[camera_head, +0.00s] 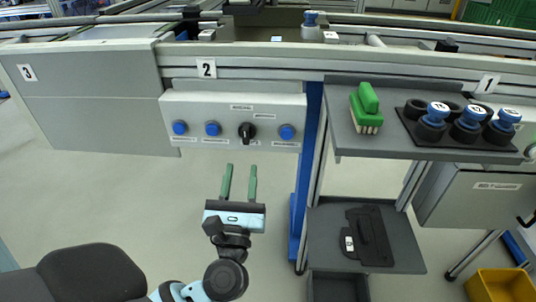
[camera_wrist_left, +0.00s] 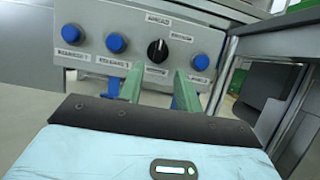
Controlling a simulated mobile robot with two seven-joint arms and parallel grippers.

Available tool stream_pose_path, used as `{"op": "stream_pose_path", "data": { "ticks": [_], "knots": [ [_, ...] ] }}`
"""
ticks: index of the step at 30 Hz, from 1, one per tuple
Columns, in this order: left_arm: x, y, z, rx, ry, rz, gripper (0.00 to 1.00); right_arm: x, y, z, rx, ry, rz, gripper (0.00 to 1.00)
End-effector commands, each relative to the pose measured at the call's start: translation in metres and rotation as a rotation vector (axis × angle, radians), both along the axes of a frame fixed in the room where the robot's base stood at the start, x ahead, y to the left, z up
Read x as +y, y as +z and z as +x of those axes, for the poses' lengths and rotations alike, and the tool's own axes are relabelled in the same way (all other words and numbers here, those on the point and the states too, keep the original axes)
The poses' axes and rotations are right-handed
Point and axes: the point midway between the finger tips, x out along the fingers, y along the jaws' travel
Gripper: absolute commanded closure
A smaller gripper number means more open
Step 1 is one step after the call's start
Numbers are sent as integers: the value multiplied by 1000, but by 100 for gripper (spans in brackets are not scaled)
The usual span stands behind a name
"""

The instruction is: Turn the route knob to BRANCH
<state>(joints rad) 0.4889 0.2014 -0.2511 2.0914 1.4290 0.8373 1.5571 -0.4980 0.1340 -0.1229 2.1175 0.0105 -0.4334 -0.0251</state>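The black route knob (camera_head: 247,131) is on a grey control box (camera_head: 230,104) under the sign 2. Two blue buttons are left of the knob and one blue button (camera_head: 287,132) is right of it. My left gripper (camera_head: 240,170) is open and empty, below and in front of the box, with its green fingers pointing toward it. In the left wrist view the knob (camera_wrist_left: 157,50) shows beyond the fingers (camera_wrist_left: 157,78), apart from them, with its white mark pointing roughly upward. The small labels are too blurred to read surely. My right gripper is not in view.
A grey shelf (camera_head: 400,143) at right holds a green brush (camera_head: 367,108) and several blue-topped pieces in black holders. A lower shelf (camera_head: 325,236) carries a black item (camera_head: 370,238). A blue post (camera_head: 305,170) stands right of the box. A yellow bin (camera_head: 500,286) is at lower right.

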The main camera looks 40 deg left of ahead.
Motion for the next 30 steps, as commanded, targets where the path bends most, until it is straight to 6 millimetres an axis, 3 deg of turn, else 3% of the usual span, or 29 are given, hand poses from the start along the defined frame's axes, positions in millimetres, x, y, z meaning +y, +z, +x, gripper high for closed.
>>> {"op": "stream_pose_path", "data": {
  "ticks": [8,21,30],
  "knots": [
    [4,6,7,-3,0,1,65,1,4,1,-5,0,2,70],
    [33,28,54,-1,0,3,65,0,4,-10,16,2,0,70],
    [38,31,62,1,-1,2,65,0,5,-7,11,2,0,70]
  ]
}}
